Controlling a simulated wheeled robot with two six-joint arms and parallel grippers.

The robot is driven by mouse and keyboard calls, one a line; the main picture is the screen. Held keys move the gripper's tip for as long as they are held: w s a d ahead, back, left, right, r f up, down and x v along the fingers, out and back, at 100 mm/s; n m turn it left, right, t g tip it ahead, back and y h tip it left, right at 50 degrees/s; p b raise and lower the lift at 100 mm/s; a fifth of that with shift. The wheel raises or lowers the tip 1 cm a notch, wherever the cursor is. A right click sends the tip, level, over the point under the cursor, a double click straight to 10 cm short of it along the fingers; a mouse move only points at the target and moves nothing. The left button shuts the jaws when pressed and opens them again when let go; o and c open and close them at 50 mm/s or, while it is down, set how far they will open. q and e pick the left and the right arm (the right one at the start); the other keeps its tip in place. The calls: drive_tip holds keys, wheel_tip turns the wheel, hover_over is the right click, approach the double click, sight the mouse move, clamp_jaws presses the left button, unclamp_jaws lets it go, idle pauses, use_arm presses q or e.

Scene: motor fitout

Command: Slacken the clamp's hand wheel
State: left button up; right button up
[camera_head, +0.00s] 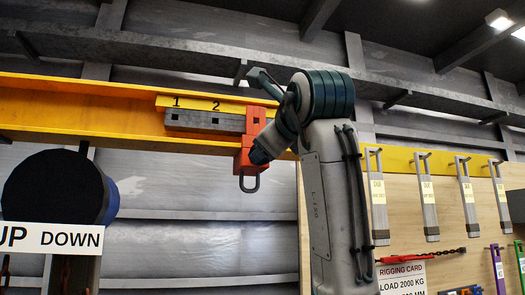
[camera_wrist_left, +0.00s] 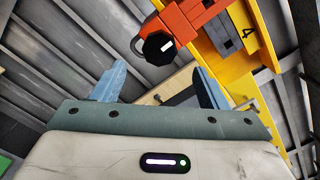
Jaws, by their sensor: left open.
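The orange clamp (camera_head: 250,146) is on the yellow beam, with a grey shackle (camera_head: 249,182) hanging under it. In the left wrist view the clamp (camera_wrist_left: 187,18) carries a black faceted hand wheel (camera_wrist_left: 158,47) with a white mark. My left gripper (camera_wrist_left: 157,70) is open, its two pale blue fingers spread, with nothing between them. The hand wheel appears beyond the fingertips, between them and higher in the picture, apart from the fingers. In the head view one of my arms stands close to the clamp's right side and partly covers it. My right gripper is not identifiable.
The yellow beam (camera_head: 60,105) runs across the back, with a grey numbered block (camera_head: 205,121) beside the clamp. An UP DOWN sign (camera_head: 50,239) is at the left. Grey hanging bars (camera_head: 425,205) and a rigging card (camera_head: 402,279) are on the panel at the right.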

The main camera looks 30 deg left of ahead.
sight(260, 165)
use_arm(q)
drive_tip(key=p+x, duration=0.4)
drive_tip(key=x, duration=0.5)
drive_tip(key=shift+r+p, duration=0.1)
drive_tip(key=shift+p, duration=0.25)
drive_tip(key=shift+w+a, duration=0.2)
drive_tip(key=shift+c, duration=0.2)
drive_tip(key=c, duration=0.9)
